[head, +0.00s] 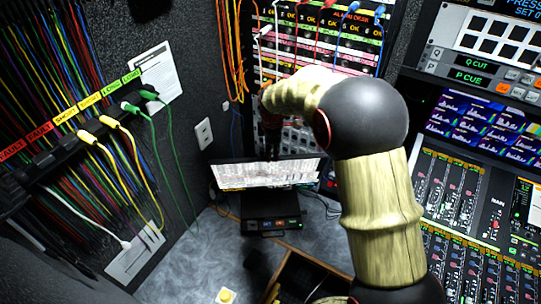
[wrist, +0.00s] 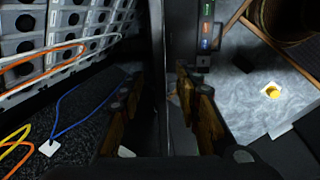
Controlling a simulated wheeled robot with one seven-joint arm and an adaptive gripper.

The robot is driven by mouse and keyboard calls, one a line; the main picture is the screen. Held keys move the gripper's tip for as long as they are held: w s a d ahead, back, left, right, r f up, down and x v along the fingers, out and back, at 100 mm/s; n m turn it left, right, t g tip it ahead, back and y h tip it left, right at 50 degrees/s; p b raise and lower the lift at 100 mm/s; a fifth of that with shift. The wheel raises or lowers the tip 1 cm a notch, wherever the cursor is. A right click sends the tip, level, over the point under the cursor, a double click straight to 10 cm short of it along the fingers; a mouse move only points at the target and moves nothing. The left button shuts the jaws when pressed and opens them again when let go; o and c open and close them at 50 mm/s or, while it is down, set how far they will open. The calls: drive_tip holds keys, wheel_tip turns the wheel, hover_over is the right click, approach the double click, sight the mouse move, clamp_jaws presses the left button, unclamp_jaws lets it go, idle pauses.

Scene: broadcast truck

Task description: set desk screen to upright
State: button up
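The desk screen (head: 268,174) has a lit white face and dark frame. It stands on a dark base with coloured buttons (head: 272,224) at the back of the desk. I cannot tell its exact tilt. My gripper (head: 271,148) is at the screen's top edge in the head view, partly hidden by my arm. In the wrist view my gripper (wrist: 160,85) is open, with one finger on each side of the screen's thin dark edge (wrist: 159,50). Gaps seem to show beside the panel; contact is unclear.
A patch panel with cables (head: 325,40) rises behind the screen. A cable wall (head: 75,130) is at left and a mixing console (head: 470,210) at right. A yellow button (head: 226,296) sits on the grey desk (head: 195,255), near a wooden-edged opening (head: 300,278).

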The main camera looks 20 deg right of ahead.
sight(271, 169)
drive_tip(key=x, duration=0.8)
drive_tip(key=shift+w, duration=0.1)
drive_tip(key=shift+c, duration=1.2)
clamp_jaws()
